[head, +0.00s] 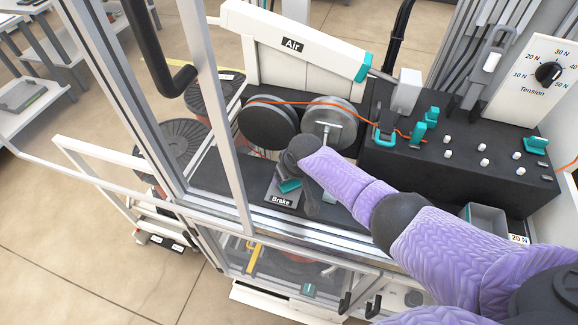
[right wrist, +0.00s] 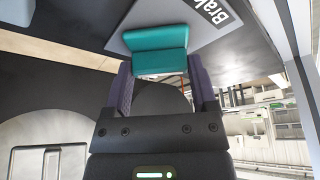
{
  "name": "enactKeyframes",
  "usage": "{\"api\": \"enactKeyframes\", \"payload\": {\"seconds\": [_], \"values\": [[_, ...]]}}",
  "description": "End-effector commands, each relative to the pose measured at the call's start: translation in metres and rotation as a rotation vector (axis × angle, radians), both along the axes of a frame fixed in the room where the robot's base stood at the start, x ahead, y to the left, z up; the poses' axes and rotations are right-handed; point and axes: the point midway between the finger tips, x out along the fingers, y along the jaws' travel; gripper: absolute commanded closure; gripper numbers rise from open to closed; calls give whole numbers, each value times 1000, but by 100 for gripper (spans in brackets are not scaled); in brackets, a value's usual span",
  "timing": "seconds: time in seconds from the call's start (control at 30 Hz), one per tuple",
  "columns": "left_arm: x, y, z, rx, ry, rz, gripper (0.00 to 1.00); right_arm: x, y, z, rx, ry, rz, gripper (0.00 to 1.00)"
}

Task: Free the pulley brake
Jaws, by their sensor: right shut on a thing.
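The brake's teal lever (head: 289,186) stands on a grey plate (head: 272,193) labelled "Brake", below the pulleys. My right gripper (head: 300,185) is at this lever, and my purple-sleeved right arm hides part of it. In the right wrist view, the teal lever (right wrist: 160,50) sits at the fingertips of my right gripper (right wrist: 161,78), which is shut on it. A dark pulley (head: 267,124) and a silver pulley (head: 340,112) with a T-shaped piece stand behind the brake. An orange wire (head: 290,102) runs over them. My left gripper is not in view.
A white "Air" unit (head: 300,55) stands behind the pulleys. A black block (head: 450,160) with pegs and teal clamps is at right, below a "Tension" dial (head: 549,72). A metal door frame (head: 215,110) rises at left. A grey bin (head: 485,215) sits near my right arm.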

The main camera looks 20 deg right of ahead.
Motion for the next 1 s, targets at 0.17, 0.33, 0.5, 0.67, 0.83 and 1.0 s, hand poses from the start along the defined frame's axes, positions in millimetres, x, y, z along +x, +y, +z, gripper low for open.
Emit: {"api": "enactKeyframes", "payload": {"seconds": [0.17,0.33,0.5,0.67,0.83,1.0], "values": [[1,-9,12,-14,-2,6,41,0,2,2,2,1,-163,85],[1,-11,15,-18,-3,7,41,0,3,1,1,0,-325,85],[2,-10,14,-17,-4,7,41,0,3,0,0,0,-475,85],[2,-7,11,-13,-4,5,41,1,3,-1,1,-1,-598,85],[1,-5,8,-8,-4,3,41,1,3,-1,1,-1,-699,85],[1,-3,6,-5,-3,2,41,1,3,0,1,-1,-768,85]]}}
